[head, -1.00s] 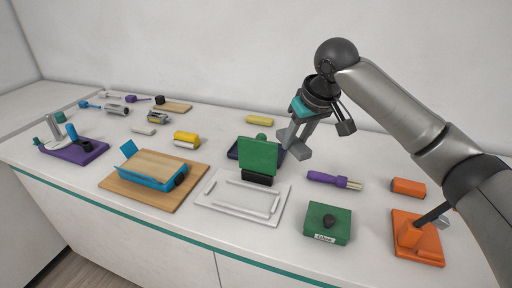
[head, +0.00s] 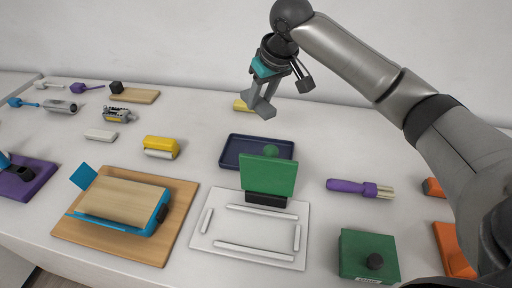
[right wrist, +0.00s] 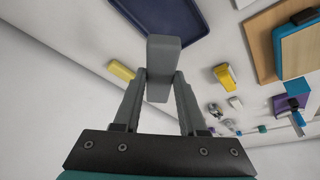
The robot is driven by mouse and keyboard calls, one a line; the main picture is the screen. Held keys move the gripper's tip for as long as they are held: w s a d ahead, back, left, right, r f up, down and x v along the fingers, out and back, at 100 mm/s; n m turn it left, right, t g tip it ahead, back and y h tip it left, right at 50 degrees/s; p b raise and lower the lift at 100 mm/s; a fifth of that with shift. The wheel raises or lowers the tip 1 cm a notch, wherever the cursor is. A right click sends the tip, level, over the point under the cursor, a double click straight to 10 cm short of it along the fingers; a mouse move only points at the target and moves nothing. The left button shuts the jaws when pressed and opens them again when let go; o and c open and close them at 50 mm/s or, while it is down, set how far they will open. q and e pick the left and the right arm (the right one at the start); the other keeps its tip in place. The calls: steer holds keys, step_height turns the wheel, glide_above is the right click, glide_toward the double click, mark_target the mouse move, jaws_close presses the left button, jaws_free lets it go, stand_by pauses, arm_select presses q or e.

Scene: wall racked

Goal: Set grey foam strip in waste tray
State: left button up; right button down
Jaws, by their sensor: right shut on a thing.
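My right gripper (head: 261,92) is shut on a grey block, the grey foam strip (head: 258,107). In the right wrist view the strip (right wrist: 163,60) sits between the two fingertips and sticks out beyond them. A dark navy tray (head: 236,148), which looks like the waste tray, lies flat on the counter. The gripper and strip are above the counter, toward the wall from the tray in the head view. Part of the tray (right wrist: 197,22) shows at the top of the right wrist view. My left gripper is out of view.
A green upright plate (head: 267,175) on a white framed board (head: 210,240) stands in front of the tray, its round green knob overlapping it. A yellow block (head: 241,105) lies behind the gripper. A purple-handled brush (head: 350,187) lies to the right.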

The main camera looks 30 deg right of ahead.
step_height(320, 180, down, 12)
steer(key=shift+s+r+b, duration=0.1)
steer(key=shift+r+b, duration=0.15)
steer(key=shift+b, duration=0.55)
step_height(320, 180, down, 4)
steer(key=shift+f+b, duration=0.15)
steer(key=shift+b, duration=0.25)
steer(key=shift+f, duration=0.5)
steer(key=shift+f, duration=0.1)
steer(key=shift+c, duration=2.3)
jaws_free()
